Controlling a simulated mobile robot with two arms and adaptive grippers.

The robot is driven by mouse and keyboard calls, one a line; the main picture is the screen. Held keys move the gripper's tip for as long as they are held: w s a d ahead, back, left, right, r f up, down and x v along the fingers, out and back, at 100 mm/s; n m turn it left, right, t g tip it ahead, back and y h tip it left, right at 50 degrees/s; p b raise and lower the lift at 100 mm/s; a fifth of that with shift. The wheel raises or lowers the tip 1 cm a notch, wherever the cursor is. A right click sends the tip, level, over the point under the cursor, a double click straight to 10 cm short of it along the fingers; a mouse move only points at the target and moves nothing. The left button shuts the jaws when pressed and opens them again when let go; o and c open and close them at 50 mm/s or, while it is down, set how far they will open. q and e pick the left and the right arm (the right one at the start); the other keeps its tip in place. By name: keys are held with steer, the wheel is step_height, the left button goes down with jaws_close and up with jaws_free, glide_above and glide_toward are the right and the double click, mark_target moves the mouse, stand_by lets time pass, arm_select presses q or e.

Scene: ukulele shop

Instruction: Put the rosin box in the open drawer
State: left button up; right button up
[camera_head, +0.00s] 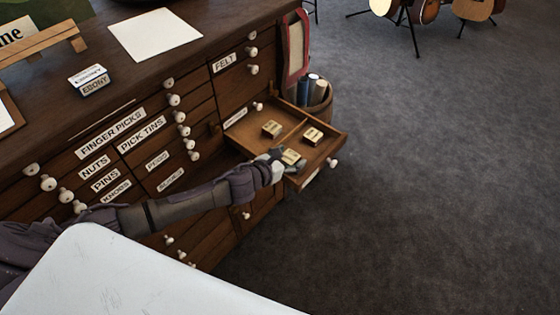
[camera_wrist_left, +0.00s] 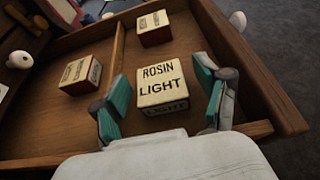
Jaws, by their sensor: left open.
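The open drawer (camera_head: 236,143) is pulled out from the right end of the dark wooden cabinet. A cream box labelled "ROSIN LIGHT" (camera_wrist_left: 162,86) is in the drawer, in the compartment right of the divider in the left wrist view; it also shows in the head view (camera_head: 291,156). My left gripper (camera_wrist_left: 163,95) is over the drawer with its teal-padded fingers open, one on each side of the rosin box. Gaps show between both fingers and the box. In the head view my left gripper (camera_head: 284,159) partly hides the box. My right gripper is not in view.
Two similar small boxes, one (camera_head: 272,129) left of the divider and one (camera_head: 312,135) right of it, are in the drawer. A box labelled "EBONY" (camera_head: 94,87) and a white sheet (camera_head: 155,35) lie on the cabinet top. A bin (camera_head: 319,95) stands behind the drawer.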

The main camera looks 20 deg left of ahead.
arm_select(q)
steer(key=v, duration=1.2)
steer(key=s+a+f+n+g+y, duration=0.1)
steer(key=a+f+n+y, duration=0.15)
steer(key=f+n, duration=0.45)
steer(key=a+f+n+g+y, duration=0.1)
steer(key=a+f+n, duration=0.35)
steer(key=f, duration=0.45)
steer(key=s+a+f+n+g+y, duration=0.1)
steer(key=s+a+f+n+g, duration=0.15)
steer(key=s+f+n, duration=0.9)
steer(key=s+d+f+n+g, duration=0.2)
steer(key=s+f+n, duration=0.3)
steer(key=s, duration=0.4)
steer(key=s+d+f+n+g, duration=0.2)
steer(key=s+f, duration=0.4)
steer(key=s, duration=0.3)
steer(key=s+d+f+n+g, duration=0.3)
steer(key=s+f+n, duration=0.2)
steer(key=s, duration=0.5)
steer(key=n, duration=0.2)
steer(key=shift+f+n+p, duration=0.2)
steer(key=shift+n+p, duration=0.1)
steer(key=shift+w+d, duration=0.1)
